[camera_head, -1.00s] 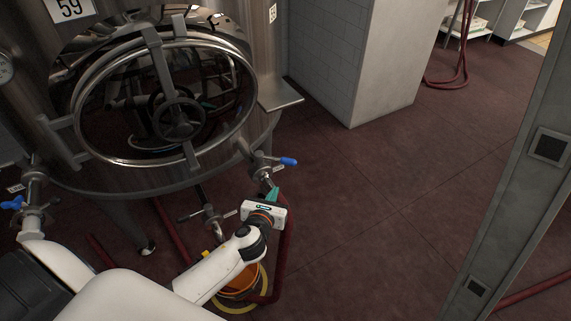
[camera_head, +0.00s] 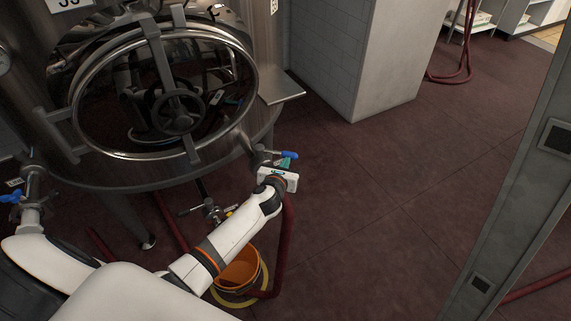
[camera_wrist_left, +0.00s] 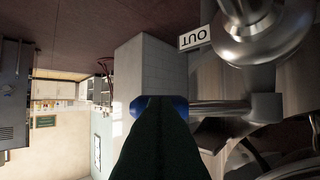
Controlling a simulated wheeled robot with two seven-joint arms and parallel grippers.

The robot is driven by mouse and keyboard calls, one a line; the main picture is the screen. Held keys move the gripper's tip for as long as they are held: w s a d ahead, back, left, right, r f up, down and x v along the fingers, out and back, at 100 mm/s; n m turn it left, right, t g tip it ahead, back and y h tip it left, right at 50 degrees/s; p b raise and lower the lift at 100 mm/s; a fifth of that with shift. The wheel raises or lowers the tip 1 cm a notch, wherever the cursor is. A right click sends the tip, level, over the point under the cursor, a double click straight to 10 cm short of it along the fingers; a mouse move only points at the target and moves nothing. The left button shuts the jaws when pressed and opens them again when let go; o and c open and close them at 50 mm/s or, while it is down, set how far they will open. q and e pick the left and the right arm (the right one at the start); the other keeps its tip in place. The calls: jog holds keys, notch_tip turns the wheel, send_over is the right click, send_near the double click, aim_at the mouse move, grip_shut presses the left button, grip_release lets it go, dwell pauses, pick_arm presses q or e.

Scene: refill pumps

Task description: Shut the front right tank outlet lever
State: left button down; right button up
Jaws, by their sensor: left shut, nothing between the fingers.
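The front right outlet lever has a blue handle (camera_head: 289,155) and sticks out to the right from a metal valve at the tank's lower right. In the left wrist view its blue end (camera_wrist_left: 178,103) shows at the end of a metal bar, beside a white "OUT" label (camera_wrist_left: 195,38). My left gripper (camera_head: 286,164) is at the handle, its teal fingers shut and empty. In the left wrist view the dark fingers (camera_wrist_left: 160,140) cover part of the blue handle. I cannot tell whether they touch it. My right gripper is not in view.
The steel tank (camera_head: 215,165) has a round hatch with a handwheel (camera_head: 178,111). Another blue lever (camera_head: 10,198) is at the left. An orange bucket (camera_head: 238,270) and a red hose (camera_head: 288,240) are below my arm. A grey post (camera_head: 510,200) stands right; the floor between is clear.

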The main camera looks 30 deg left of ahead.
aim_at(294, 155)
pick_arm(q)
jog(key=w+n+g+y+b, duration=0.1)
jog(key=w+n+y+b, duration=0.1)
jog(key=y, duration=0.1)
jog(key=w+n+g+y+b, duration=0.1)
jog(key=w+n+y+b, duration=0.2)
jog(key=shift+w+g, duration=0.1)
jog(key=shift+g, duration=0.2)
jog(key=shift+w+a+r+n+g+y+b, duration=0.15)
jog(key=shift+w+a+n, duration=0.1)
jog(key=shift+w, duration=0.25)
jog(key=shift+w+a+f+n+g+y+b, duration=0.1)
jog(key=shift+w+a+n, duration=0.15)
jog(key=shift+w, duration=0.25)
jog(key=shift+w+a+r+n+g+y+b, duration=0.15)
jog(key=shift+w+a+n, duration=0.1)
jog(key=shift+w, duration=0.25)
